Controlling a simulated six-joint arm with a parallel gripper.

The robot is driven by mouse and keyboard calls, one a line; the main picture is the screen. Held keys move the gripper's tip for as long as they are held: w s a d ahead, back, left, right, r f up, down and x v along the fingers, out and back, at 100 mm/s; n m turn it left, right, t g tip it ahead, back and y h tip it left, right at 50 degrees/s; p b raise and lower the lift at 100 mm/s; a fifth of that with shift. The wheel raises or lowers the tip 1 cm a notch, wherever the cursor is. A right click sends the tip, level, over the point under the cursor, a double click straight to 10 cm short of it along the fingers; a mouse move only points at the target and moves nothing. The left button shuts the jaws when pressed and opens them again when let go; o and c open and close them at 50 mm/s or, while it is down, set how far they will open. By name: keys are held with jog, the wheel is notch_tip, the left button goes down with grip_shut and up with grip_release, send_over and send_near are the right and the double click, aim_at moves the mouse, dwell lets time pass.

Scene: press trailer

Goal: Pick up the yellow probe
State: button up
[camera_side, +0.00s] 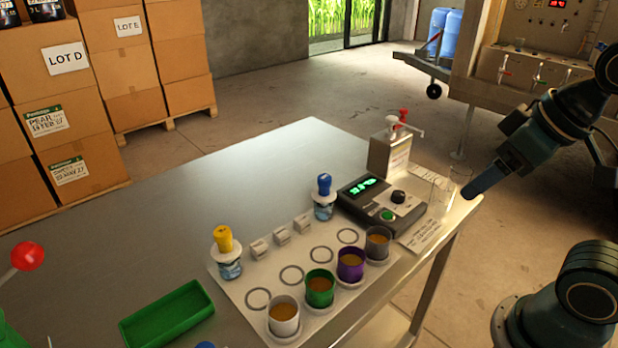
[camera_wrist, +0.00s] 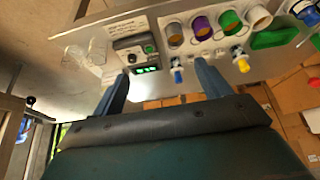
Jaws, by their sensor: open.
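The yellow probe (camera_side: 223,239) stands upright in a small clear jar of liquid with a white collar, at the left end of the white mat in the side view. It also shows in the wrist view (camera_wrist: 242,65), upside down, right of my fingers. A similar blue probe (camera_side: 324,184) stands in its own jar near the meter. My gripper (camera_side: 487,180) is at the right of the side view, beyond the table's right edge and well away from the yellow probe. In the wrist view its two fingers (camera_wrist: 162,85) are apart with nothing held between them.
On the white mat (camera_side: 262,275) stand white, green (camera_side: 320,288), purple (camera_side: 351,264) and grey cups of brown liquid. The meter (camera_side: 381,205), dispenser box (camera_side: 390,155) and clear glasses (camera_side: 441,190) lie between my gripper and the probe. A green tray (camera_side: 168,315) is at left. The table's back is clear.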

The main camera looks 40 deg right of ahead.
jog(key=w+a+r+n+g, duration=0.1)
jog(key=w+a+r+n, duration=0.3)
jog(key=w, duration=0.4)
jog(key=n+g, duration=0.5)
jog(key=n, duration=1)
send_over(221, 232)
notch_tip(221, 232, down, 10)
jog(key=shift+r, duration=0.25)
jog(key=shift+f, duration=4.3)
jog(key=shift+w+d+f, duration=0.1)
jog(key=shift+d+f, duration=0.05)
jog(key=shift+f, duration=2.45)
